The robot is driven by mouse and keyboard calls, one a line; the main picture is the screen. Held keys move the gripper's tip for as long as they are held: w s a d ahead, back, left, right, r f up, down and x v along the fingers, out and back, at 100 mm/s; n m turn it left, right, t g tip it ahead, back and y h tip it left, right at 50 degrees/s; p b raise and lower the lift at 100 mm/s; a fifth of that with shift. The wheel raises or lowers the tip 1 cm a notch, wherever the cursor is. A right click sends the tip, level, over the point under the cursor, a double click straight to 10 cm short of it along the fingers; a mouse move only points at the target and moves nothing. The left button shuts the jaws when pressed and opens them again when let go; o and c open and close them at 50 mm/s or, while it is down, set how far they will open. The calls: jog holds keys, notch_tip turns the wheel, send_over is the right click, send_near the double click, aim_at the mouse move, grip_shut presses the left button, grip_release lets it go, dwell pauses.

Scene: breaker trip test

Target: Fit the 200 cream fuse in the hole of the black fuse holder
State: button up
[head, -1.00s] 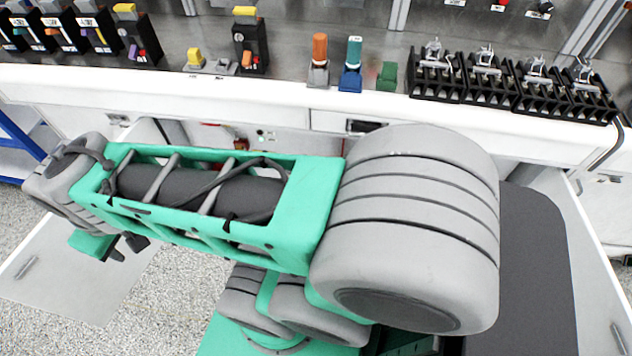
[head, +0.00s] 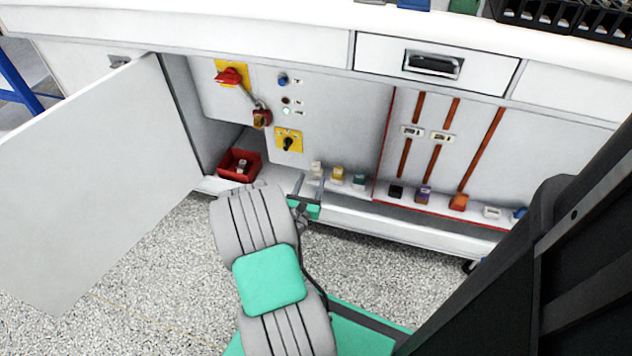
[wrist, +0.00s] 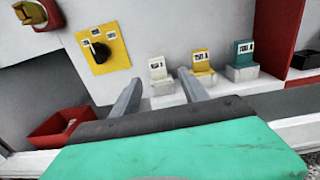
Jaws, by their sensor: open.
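The cream fuse (head: 317,169) stands upright in a pale base at the left end of a row on the cabinet's bottom shelf. It also shows in the wrist view (wrist: 157,68), where its label is too small to read surely. My gripper (head: 308,186) is open and empty, just in front of the cream fuse; in the wrist view its two fingers (wrist: 158,88) point toward the fuse, apart from it as far as I can tell. A black block (head: 396,191), which looks like the black fuse holder, sits farther right on the shelf; its hole is not clear.
A yellow fuse (head: 338,173) and a teal fuse (head: 359,179) stand close right of the cream one. A red bin (head: 239,166) is at left, below a rotary switch (head: 288,142). An open white door (head: 100,190) stands left. Bare floor lies in front.

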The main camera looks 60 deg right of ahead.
aim_at(315, 167)
jog(key=shift+w+d+r+b, duration=0.1)
jog(key=shift+w+d+b, duration=0.25)
jog(key=shift+d, duration=0.85)
jog(key=shift+w+d+r+b, duration=0.1)
jog(key=shift+w+d+b, duration=0.2)
jog(key=shift+d, duration=0.9)
jog(key=shift+w+d+r+b, duration=0.15)
jog(key=shift+d+b, duration=0.25)
jog(key=shift+d, duration=0.8)
jog(key=shift+f, duration=0.1)
jog(key=shift+c, duration=0.3)
grip_shut()
